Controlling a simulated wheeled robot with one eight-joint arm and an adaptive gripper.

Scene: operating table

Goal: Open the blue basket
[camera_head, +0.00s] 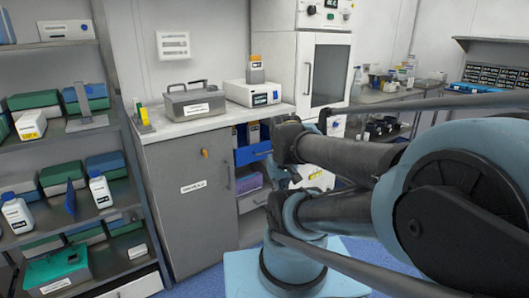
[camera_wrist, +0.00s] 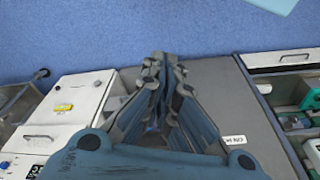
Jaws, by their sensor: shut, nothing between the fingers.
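The blue basket (camera_head: 253,153) is a blue-fronted drawer in the open shelf bay under the counter, between the grey cabinet and the tall white cabinet. Its right end is hidden by my arm in the head view. My gripper (camera_head: 279,176) is partly hidden there, in front of the bay and slightly below and right of the basket. In the wrist view my gripper (camera_wrist: 156,62) has its fingertips together with nothing between them. The basket cannot be made out in the wrist view, where the fingers cover the middle. I cannot tell whether the gripper touches the basket.
The grey cabinet (camera_head: 188,200) stands left of the bay; a purple container (camera_head: 249,184) sits below the basket. The tall white cabinet (camera_head: 282,65) is behind my arm. Stocked shelves (camera_head: 110,190) stand at the left. Blue floor (camera_wrist: 130,35) is open before the cabinets.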

